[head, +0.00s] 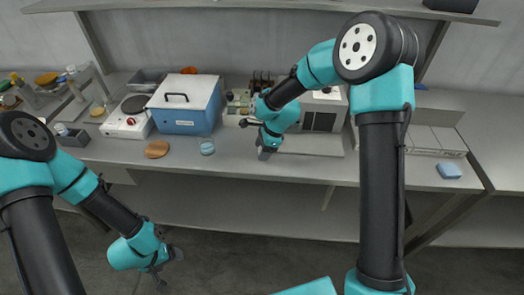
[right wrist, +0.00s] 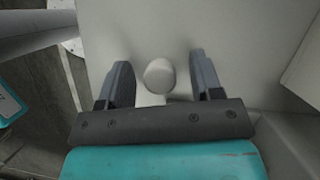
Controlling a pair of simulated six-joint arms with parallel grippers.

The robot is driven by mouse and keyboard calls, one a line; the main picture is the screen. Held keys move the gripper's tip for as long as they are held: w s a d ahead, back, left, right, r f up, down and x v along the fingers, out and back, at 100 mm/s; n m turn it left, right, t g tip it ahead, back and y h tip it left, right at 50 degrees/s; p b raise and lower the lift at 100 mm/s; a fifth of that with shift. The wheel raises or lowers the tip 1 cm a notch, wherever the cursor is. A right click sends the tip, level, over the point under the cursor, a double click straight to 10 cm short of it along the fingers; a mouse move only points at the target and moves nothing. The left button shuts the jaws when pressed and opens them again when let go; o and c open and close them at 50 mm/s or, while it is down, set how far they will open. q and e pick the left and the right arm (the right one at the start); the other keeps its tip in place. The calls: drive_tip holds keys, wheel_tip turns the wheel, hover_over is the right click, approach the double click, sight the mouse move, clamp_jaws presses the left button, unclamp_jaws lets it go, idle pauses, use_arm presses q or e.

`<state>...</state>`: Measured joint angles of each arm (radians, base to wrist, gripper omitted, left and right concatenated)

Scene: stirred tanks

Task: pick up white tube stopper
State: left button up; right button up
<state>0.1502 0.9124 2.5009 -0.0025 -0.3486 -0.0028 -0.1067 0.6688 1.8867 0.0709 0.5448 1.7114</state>
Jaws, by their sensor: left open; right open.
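The white tube stopper (right wrist: 159,75) is a pale rounded knob in the right wrist view, with a white part running from it toward my gripper's base. It sits between the two dark fingers of my right gripper (right wrist: 162,82), with a gap on each side. In the head view my right gripper (head: 265,152) is over the front part of the bench, and the stopper cannot be made out there. My left gripper (head: 168,262) is low in front of the bench, over the floor, far from the stopper; its fingers are small and dark.
A blue box with a white lid (head: 186,102) stands left of my right gripper, beside a white hot plate (head: 128,118). A round blue-white dish (head: 207,147) and a brown disc (head: 157,149) lie near the bench edge. A blue block (head: 448,170) lies at the right.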

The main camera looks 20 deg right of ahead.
sight(259, 149)
idle(0.4)
drive_tip(key=c, duration=1)
drive_tip(key=shift+r, duration=0.15)
drive_tip(key=shift+r, duration=0.5)
drive_tip(key=shift+s+r, duration=0.25)
drive_tip(key=shift+r, duration=0.95)
drive_tip(key=s+a, duration=0.1)
drive_tip(key=s, duration=0.4)
drive_tip(key=s+a+r, duration=0.1)
drive_tip(key=s+a, duration=0.1)
drive_tip(key=s, duration=0.3)
drive_tip(key=s+a, duration=0.1)
drive_tip(key=s, duration=0.4)
drive_tip(key=shift+a+r, duration=0.2)
drive_tip(key=shift+w, duration=0.2)
